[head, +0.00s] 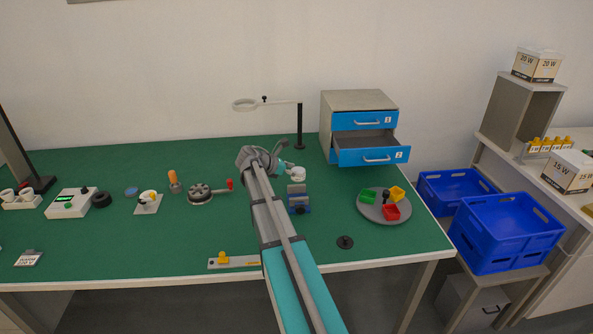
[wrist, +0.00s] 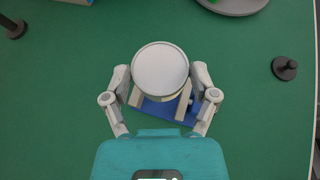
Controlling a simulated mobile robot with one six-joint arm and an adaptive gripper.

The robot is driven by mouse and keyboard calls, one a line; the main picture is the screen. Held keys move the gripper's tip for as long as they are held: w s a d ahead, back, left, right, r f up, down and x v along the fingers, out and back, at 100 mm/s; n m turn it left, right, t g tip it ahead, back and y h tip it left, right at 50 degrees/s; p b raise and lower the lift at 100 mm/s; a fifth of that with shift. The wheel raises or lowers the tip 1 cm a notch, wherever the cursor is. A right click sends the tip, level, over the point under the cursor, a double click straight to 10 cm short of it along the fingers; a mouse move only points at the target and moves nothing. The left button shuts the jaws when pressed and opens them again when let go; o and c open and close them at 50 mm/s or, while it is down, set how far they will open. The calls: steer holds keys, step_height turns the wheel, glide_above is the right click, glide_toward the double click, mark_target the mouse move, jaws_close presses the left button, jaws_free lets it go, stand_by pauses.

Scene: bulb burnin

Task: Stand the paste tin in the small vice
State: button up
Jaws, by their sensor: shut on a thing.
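The paste tin (wrist: 160,69) shows its round pale lid from above in the wrist view. My gripper (wrist: 160,84) is shut on it, with a finger on each side. In the head view the pale tin (head: 298,174) is at the end of my arm, just behind and above the small vice. The small vice (head: 299,208) has a blue base and grey jaws and stands on the green bench. In the wrist view the vice's blue base (wrist: 163,112) lies partly under the tin. The tin's underside is hidden, and I cannot tell whether it touches the vice.
A round grey tray (head: 371,211) with coloured bins is right of the vice. A drawer unit (head: 340,101) with its lower drawer open stands behind. A ring-topped stand (head: 300,125) is behind my gripper. A dark knobbed piece (head: 345,242) sits in front, to the right.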

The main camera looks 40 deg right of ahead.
steer(key=b, duration=0.5)
glide_above(294, 189)
steer(key=s+a, duration=0.2)
steer(key=s, duration=0.1)
steer(key=shift+f, duration=2.7)
steer(key=shift+f+b, duration=1.85)
steer(key=shift+b, duration=0.05)
steer(key=shift+r, duration=0.15)
stand_by(2.3)
